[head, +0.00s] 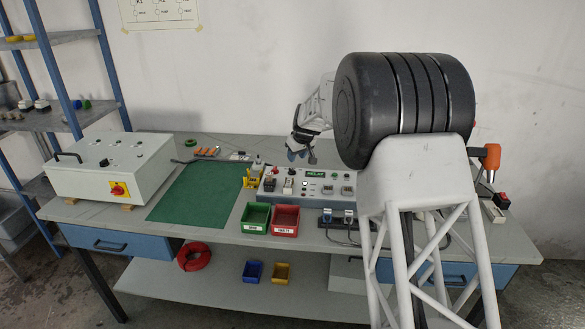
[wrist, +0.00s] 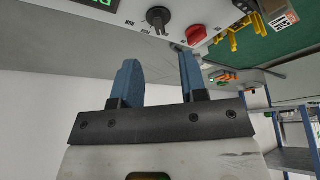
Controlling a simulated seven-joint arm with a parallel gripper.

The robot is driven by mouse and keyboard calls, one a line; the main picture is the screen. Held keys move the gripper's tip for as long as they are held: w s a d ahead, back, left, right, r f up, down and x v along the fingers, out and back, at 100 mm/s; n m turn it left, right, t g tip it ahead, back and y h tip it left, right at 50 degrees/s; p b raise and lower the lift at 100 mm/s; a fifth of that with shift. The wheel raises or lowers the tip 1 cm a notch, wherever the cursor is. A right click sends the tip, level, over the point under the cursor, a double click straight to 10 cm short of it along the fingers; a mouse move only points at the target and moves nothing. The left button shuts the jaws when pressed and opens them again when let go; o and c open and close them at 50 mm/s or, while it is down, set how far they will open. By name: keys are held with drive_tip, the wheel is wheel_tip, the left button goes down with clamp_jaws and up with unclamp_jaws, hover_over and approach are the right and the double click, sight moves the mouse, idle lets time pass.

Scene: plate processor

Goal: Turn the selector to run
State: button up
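A round black knob (wrist: 158,18), which looks like the selector, sits on the light panel face at the top of the wrist view. The control box (head: 330,198) with a lit green display (head: 316,174) stands at the middle of the bench. My gripper (head: 301,155) is above the back left part of this box. In the wrist view my gripper (wrist: 158,68) has its two blue fingers apart with nothing between them. The knob lies beyond the fingertips, and no contact shows.
A red button (wrist: 196,34) sits beside the knob. A yellow holder (head: 251,178) stands at the box's left end. Green (head: 256,217) and red (head: 285,221) bins lie in front. A large grey enclosure (head: 85,172) stands at the left. The green mat (head: 195,196) is mostly clear.

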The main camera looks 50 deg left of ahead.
sight(292, 169)
drive_tip(key=shift+x, duration=3.8)
drive_tip(key=shift+d, duration=0.1)
drive_tip(key=shift+f, duration=0.1)
clamp_jaws()
